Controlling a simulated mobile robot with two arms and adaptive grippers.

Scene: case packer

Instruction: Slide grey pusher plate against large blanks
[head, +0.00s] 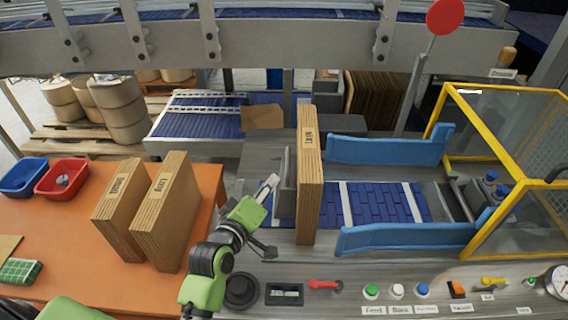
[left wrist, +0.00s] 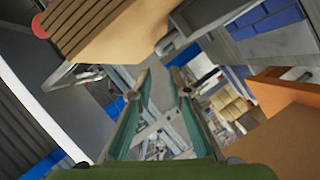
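The grey pusher plate (head: 285,178) stands upright on the grey machine bed in the head view. The stack of large blanks (head: 310,190), brown and labelled, stands upright just to its right; from this angle I cannot tell whether they touch. My left gripper (head: 266,216) is just left of the plate, with its fingers spread and nothing between them. In the left wrist view the two fingers (left wrist: 161,88) are apart with an empty gap. A brown layered block (left wrist: 95,28) is close at the upper left there. My right gripper is not in view.
Two more blank stacks (head: 165,210) stand on the orange table (head: 75,255), with a red bin (head: 62,180) and a blue bin (head: 22,178). Blue guides (head: 388,149) flank the belt right of the large blanks. Buttons (head: 397,291) line the front edge.

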